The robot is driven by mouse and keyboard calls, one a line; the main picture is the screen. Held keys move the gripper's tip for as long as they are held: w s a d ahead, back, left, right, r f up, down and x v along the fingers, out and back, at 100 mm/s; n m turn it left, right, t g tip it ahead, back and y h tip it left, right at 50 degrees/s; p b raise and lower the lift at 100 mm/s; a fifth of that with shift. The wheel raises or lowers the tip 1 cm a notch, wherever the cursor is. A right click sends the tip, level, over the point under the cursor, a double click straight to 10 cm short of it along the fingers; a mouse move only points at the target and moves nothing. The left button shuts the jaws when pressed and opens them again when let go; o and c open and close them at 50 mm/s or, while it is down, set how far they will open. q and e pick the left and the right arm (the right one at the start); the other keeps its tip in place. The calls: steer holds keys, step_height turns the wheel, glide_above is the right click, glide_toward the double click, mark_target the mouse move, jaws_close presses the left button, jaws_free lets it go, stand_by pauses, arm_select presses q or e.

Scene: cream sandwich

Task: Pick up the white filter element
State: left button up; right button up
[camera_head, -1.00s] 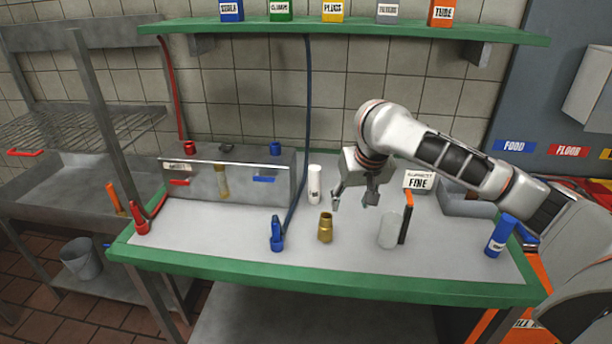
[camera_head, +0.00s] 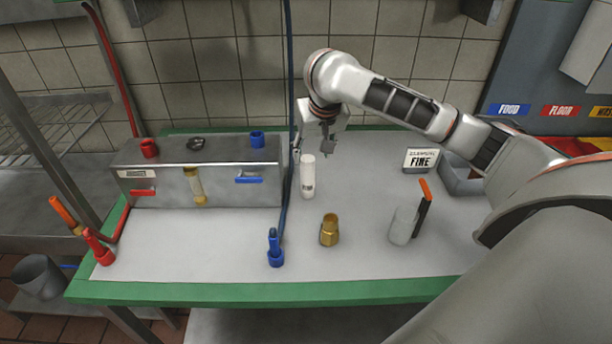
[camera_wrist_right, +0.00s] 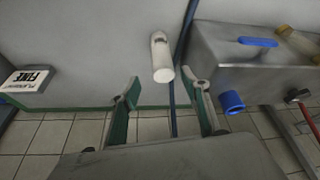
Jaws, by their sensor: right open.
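The white filter element (camera_head: 307,178) is an upright white cylinder with a small label, standing on the grey bench top just right of the steel box. In the right wrist view the white filter element (camera_wrist_right: 161,58) lies beyond the fingertips, in line with the gap between them. My right gripper (camera_head: 313,150) is open and empty, above and close behind the element's top. Its two spread fingers also show in the right wrist view (camera_wrist_right: 165,88). I cannot tell whether a finger touches the element. My left gripper is not in view.
The steel box (camera_head: 230,192) with red and blue fittings stands left; a blue hose (camera_head: 288,100) runs down beside the element. A brass fitting (camera_head: 329,230), a clear cylinder (camera_head: 403,225) and a FINE box (camera_head: 421,160) stand to the right.

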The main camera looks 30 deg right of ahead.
mark_target(308, 159)
steer(key=shift+w+x, duration=0.15)
steer(key=shift+x, duration=1.1)
steer(key=shift+w+x, duration=0.2)
steer(key=shift+x, duration=1.1)
steer(key=shift+a+r, duration=0.1)
steer(key=shift+a, duration=0.05)
steer(key=c, duration=1.3)
step_height(308, 159, up, 20)
